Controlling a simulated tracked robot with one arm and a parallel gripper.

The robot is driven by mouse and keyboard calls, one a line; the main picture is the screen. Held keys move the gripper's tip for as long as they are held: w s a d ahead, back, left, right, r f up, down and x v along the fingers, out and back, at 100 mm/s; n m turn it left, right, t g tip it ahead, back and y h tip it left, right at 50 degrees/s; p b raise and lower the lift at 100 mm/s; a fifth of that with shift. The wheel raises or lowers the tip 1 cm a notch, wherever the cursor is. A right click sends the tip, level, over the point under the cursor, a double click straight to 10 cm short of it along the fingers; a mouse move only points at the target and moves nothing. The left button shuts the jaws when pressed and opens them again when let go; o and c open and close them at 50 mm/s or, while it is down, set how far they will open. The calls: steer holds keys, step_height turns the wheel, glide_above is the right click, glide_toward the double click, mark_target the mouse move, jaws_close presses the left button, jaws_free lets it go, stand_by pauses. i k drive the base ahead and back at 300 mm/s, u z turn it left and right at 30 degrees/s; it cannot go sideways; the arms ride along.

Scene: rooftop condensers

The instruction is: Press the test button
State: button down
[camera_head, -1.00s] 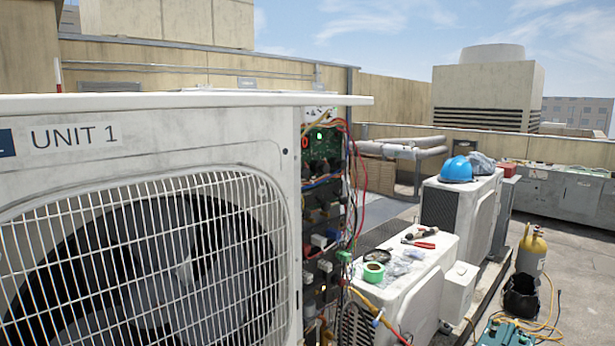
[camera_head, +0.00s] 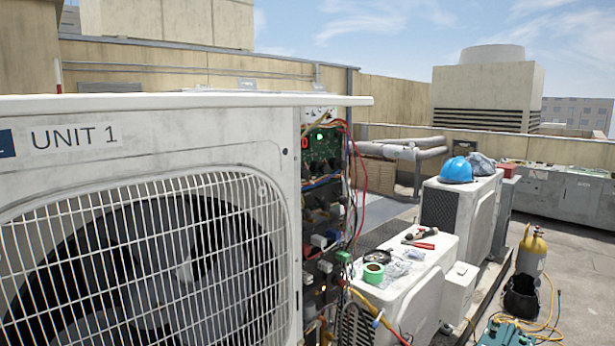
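The condenser marked UNIT 1 (camera_head: 230,150) fills the left of the view, with a round fan behind a white wire grille (camera_head: 140,265). Its right side is open and shows a tall strip of electrics seen at a steep angle. A green circuit board (camera_head: 322,148) is at the top of that strip, with red and other coloured wires beside it. Relays and terminal blocks (camera_head: 320,240) sit below the board. I cannot make out which part is the test button. My gripper is not in view.
A lower white unit (camera_head: 405,275) stands to the right with green tape (camera_head: 373,272), pliers and a screwdriver on top. Behind it a unit carries a blue hard hat (camera_head: 456,170). A yellow-topped cylinder (camera_head: 531,250), black bucket (camera_head: 521,296) and hoses stand on the roof at right.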

mark_target(305, 173)
steer(key=z, duration=0.5)
steer(key=i, duration=1.65)
steer(key=u, duration=0.25)
